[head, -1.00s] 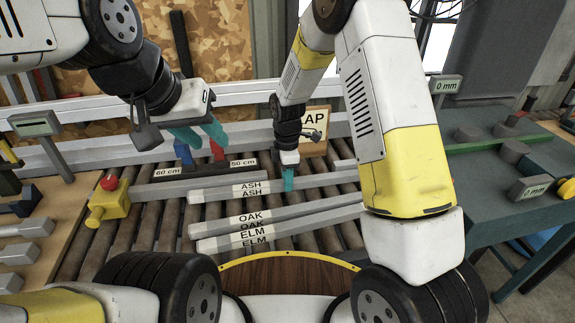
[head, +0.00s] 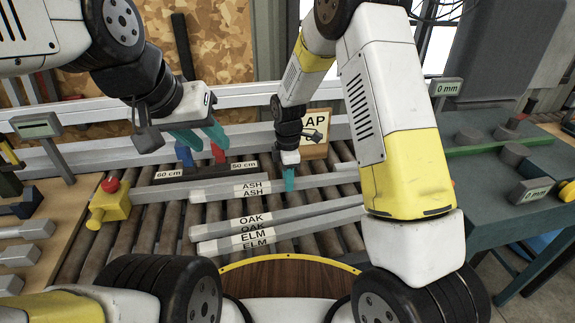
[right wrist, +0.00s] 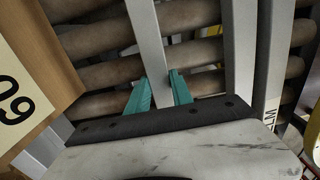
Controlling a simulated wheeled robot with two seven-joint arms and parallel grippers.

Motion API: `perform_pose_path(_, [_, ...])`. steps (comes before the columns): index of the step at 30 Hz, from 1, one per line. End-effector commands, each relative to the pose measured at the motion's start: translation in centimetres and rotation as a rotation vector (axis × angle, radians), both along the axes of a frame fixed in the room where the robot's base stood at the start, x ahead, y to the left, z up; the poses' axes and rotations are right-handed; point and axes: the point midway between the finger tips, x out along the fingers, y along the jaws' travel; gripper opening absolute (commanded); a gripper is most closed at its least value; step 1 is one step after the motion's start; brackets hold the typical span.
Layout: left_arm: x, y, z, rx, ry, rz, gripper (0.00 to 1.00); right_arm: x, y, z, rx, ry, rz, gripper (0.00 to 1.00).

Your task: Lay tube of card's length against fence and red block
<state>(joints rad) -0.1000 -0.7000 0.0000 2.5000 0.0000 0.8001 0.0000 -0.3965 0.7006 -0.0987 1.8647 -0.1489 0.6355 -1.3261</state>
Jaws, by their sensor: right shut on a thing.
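The ASH tube (head: 222,190), a pale square bar with a white label, lies across the rollers. My right gripper (head: 289,180) is shut on it to the right of its label; the right wrist view shows the tube (right wrist: 150,45) between the teal fingers (right wrist: 160,92). The OAK tube (head: 290,212) and the ELM tube (head: 300,226) lie in front of it. The red block (head: 217,151) stands by the 50 cm mark, the blue block (head: 184,155) by the 60 cm mark. My left gripper (head: 199,137) is open above them. The fence (head: 100,160) runs behind. A white card (right wrist: 20,88) is partly cut off.
A box (head: 315,140) with a sign ending in "AP" stands at the back. A green table (head: 490,170) with a 0 mm display stands at the right.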

Motion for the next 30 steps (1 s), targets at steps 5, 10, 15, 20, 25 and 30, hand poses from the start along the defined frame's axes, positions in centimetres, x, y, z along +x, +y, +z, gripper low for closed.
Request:
perform_pose_path(5, [0.0,0.0,0.0,0.0,0.0,0.0,0.36,0.2,-0.4,0.1,0.001,-0.004,0.001,0.0])
perform_pose_path(10, [0.0,0.0,0.0,0.0,0.0,0.0,0.36,0.3,-0.7,0.1,0.001,-0.004,0.0,0.0])
perform_pose_path(15, [0.0,0.0,0.0,0.0,0.0,0.0,0.36,0.4,-1.1,0.1,0.001,-0.004,-0.001,0.0])
perform_pose_path(20, [0.0,0.0,0.0,0.0,0.0,0.0,0.36,0.4,-1.4,0.1,0.001,-0.005,-0.002,0.0])
perform_pose_path(25, [0.0,0.0,0.0,0.0,0.0,0.0,0.36,0.5,-1.7,0.1,0.001,-0.005,-0.002,0.0])
perform_pose_path(30, [0.0,0.0,0.0,0.0,0.0,0.0,0.36,0.6,-2.0,0.1,0.001,-0.005,-0.002,0.0])
